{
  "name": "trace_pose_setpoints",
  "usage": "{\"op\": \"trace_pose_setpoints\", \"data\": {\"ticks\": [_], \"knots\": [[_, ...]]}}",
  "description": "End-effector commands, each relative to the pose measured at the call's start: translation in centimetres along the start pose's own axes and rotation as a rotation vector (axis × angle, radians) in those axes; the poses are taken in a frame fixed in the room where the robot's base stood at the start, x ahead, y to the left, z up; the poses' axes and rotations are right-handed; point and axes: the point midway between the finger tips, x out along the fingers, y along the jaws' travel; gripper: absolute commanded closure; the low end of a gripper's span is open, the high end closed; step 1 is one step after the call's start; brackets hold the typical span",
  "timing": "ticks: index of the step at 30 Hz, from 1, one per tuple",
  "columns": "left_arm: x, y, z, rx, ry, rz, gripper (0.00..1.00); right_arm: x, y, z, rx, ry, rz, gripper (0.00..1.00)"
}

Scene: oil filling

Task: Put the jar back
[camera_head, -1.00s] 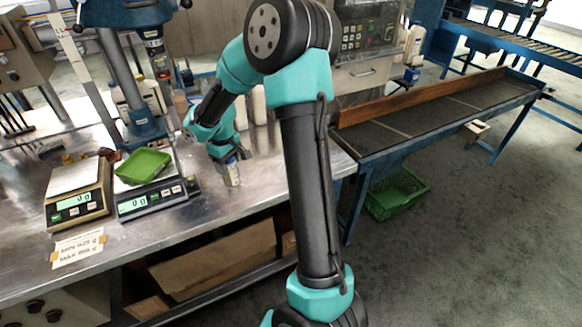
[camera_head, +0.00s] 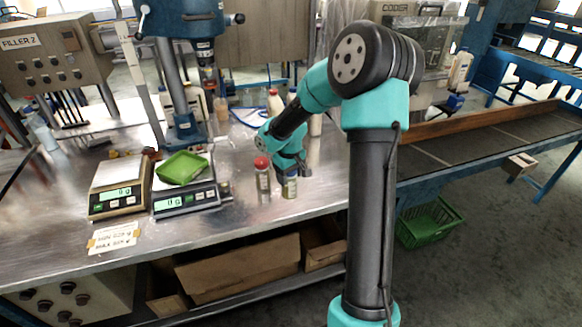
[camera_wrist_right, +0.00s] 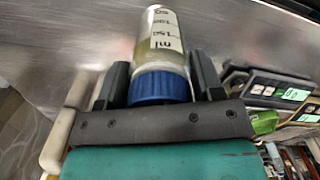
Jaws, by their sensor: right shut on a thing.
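The jar (camera_head: 289,188) is a small clear jar with a blue lid and pale yellowish content. It is upright at the bench's front, just right of a red-capped bottle (camera_head: 263,182). My right gripper (camera_head: 290,168) comes down on it from above and is shut around its lid. The right wrist view shows the jar (camera_wrist_right: 160,45) with ml markings, its blue lid between the two fingers of the gripper (camera_wrist_right: 160,85). I cannot tell if its base touches the steel bench (camera_head: 240,222). My left gripper is not in view.
Left of the jar stand two scales (camera_head: 118,190) (camera_head: 185,200), the right one carrying a green tray (camera_head: 182,167). A blue drill-press-like stand (camera_head: 185,125) rises behind them. Bottles stand behind my arm.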

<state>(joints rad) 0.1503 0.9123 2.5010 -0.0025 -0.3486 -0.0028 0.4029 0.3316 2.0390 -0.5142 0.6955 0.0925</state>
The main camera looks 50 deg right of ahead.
Motion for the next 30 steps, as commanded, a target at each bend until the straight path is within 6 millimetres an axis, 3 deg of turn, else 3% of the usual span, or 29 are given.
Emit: {"op": "trace_pose_setpoints", "data": {"ticks": [9,18,30], "knots": [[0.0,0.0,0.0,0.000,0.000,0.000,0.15,0.7,4.4,-4.8,0.002,0.000,0.001,0.81],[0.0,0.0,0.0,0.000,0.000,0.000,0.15,1.1,7.6,-8.3,0.001,0.001,0.001,0.81],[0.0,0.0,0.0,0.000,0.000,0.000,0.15,1.1,8.1,-8.8,0.000,0.000,0.001,0.81]]}}
